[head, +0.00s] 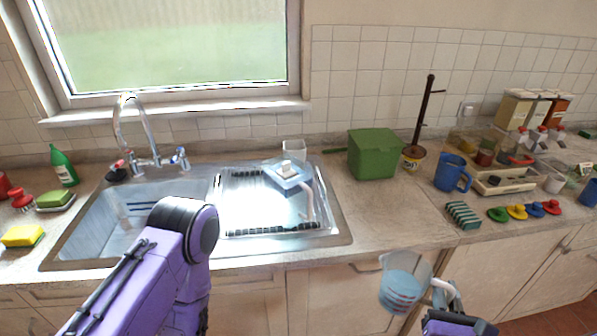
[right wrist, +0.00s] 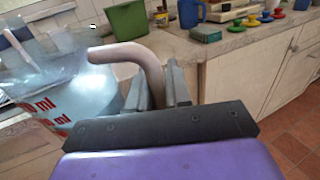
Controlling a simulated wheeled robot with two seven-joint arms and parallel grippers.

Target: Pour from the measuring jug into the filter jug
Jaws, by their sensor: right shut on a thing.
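The clear measuring jug (head: 400,283) has red markings, a pale handle and bluish liquid in it. It hangs in front of the counter's front edge, roughly upright in the head view. My right gripper (head: 447,294) is shut on its handle. The right wrist view shows the jug (right wrist: 85,95) to the left of the fingers (right wrist: 157,88), partly cut off. The filter jug (head: 289,178), clear with a pale blue top and a light handle, stands on the draining board, away from the measuring jug. My left arm crosses the lower left of the head view; its gripper is not visible.
The sink (head: 120,225) and tap (head: 140,140) are left of the draining board (head: 250,222). A green box (head: 371,153), a blue mug (head: 452,173) and a striped sponge (head: 462,214) stand to the right. The counter front between draining board and sponge is clear.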

